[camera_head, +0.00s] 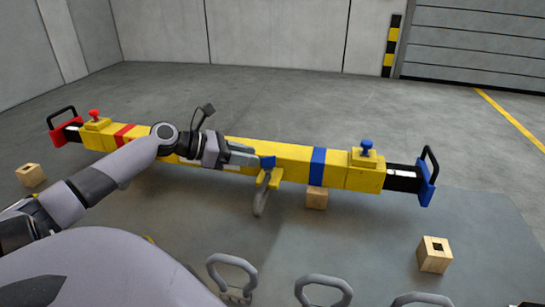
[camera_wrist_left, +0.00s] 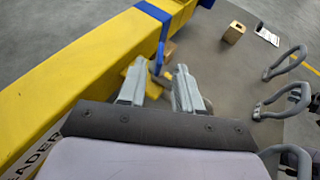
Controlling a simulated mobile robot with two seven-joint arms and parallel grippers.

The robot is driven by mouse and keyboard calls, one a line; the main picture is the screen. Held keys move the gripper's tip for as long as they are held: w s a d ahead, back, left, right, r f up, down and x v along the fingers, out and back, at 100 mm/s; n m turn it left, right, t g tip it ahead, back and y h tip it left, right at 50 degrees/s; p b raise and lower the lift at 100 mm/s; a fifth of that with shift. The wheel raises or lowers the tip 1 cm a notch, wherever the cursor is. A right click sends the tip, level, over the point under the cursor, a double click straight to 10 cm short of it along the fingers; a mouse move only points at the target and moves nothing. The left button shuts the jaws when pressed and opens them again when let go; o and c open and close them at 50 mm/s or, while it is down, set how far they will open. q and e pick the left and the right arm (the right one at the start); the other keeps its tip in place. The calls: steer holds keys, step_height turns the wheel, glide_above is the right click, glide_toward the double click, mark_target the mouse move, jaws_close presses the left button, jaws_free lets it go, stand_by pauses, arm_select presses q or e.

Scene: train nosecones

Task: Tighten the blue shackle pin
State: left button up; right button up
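The blue shackle pin (camera_head: 267,162) sits at a yellow lug (camera_head: 274,181) on the front of a long yellow beam (camera_head: 230,150). A grey shackle (camera_head: 260,204) hangs below the lug. My left gripper (camera_head: 252,159) reaches in from the left along the beam, its tips close to the pin's blue head. In the left wrist view my left gripper (camera_wrist_left: 160,66) has its two grey fingers apart, with the lug area beyond and between the tips. I cannot tell whether the fingers touch the pin. My right gripper is not in view.
The beam has a red end (camera_head: 62,131) and a blue end (camera_head: 427,190), with a blue band (camera_head: 318,166) right of the lug. Wooden blocks (camera_head: 434,254) stand on the floor. Several large grey shackles (camera_head: 232,270) line the near edge. The floor behind the beam is clear.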

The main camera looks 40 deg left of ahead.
mark_target(268, 159)
arm_select(q)
steer(key=shift+x, duration=3.1)
jaws_close()
